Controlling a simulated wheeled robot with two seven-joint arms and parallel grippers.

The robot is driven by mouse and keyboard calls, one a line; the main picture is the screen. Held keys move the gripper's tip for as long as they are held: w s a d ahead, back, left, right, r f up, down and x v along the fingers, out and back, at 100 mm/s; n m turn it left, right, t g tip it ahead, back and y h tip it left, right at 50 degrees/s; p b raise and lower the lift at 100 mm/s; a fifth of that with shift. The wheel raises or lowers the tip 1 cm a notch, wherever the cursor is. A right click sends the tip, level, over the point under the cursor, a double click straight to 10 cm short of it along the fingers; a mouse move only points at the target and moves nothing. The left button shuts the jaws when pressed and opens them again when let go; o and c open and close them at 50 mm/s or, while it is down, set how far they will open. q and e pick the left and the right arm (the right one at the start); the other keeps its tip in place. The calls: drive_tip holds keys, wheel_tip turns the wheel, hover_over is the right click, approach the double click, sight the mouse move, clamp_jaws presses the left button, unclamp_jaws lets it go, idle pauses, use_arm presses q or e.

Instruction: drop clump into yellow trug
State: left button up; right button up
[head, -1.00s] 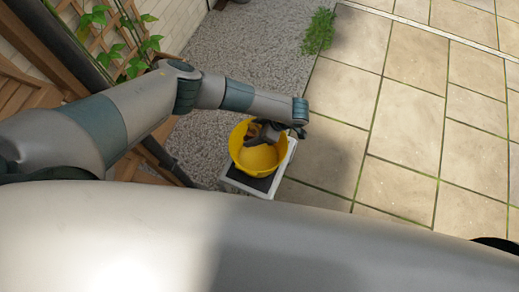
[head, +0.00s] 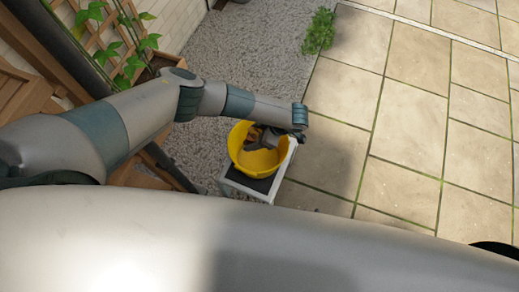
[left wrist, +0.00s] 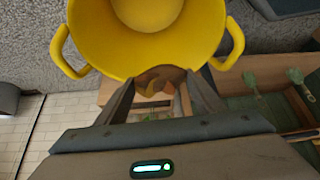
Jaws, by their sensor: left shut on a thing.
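The yellow trug (head: 236,146) stands on a small white-edged stand with a dark top. It fills the top of the left wrist view (left wrist: 92,38), with a loop handle on each side. My left gripper (head: 265,134) reaches over the trug's far right rim, with its fingers at the opening. In the left wrist view its two fingers (left wrist: 160,84) are shut on a brown clump (left wrist: 160,75), which hangs at the trug's mouth. The clump also shows as a small brown patch inside the rim in the head view (head: 253,133). My right gripper is not in view.
The white-edged stand (head: 230,183) sits between gravel (head: 240,60) and stone paving (head: 410,120). A wooden trellis with climbing leaves (head: 105,35) and timber staging are at the left. A green tuft (head: 319,31) grows at the paving edge.

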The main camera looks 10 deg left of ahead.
use_arm(q)
drive_tip(key=o, duration=1.1)
drive_tip(key=shift+o, duration=0.2)
use_arm(e)
drive_tip(key=shift+d, duration=0.1)
drive_tip(key=shift+f, duration=0.1)
use_arm(q)
drive_tip(key=shift+d+r, duration=0.35)
drive_tip(key=shift+r, duration=0.15)
drive_tip(key=b+v, duration=0.2)
drive_tip(key=v, duration=1.4)
use_arm(e)
drive_tip(key=shift+s+d+f+g+h, duration=0.3)
drive_tip(key=shift+s+d+f+g, duration=0.45)
drive_tip(key=shift+d+f, duration=0.25)
use_arm(q)
drive_tip(key=shift+s+r, duration=0.1)
use_arm(e)
drive_tip(key=shift+w, duration=0.1)
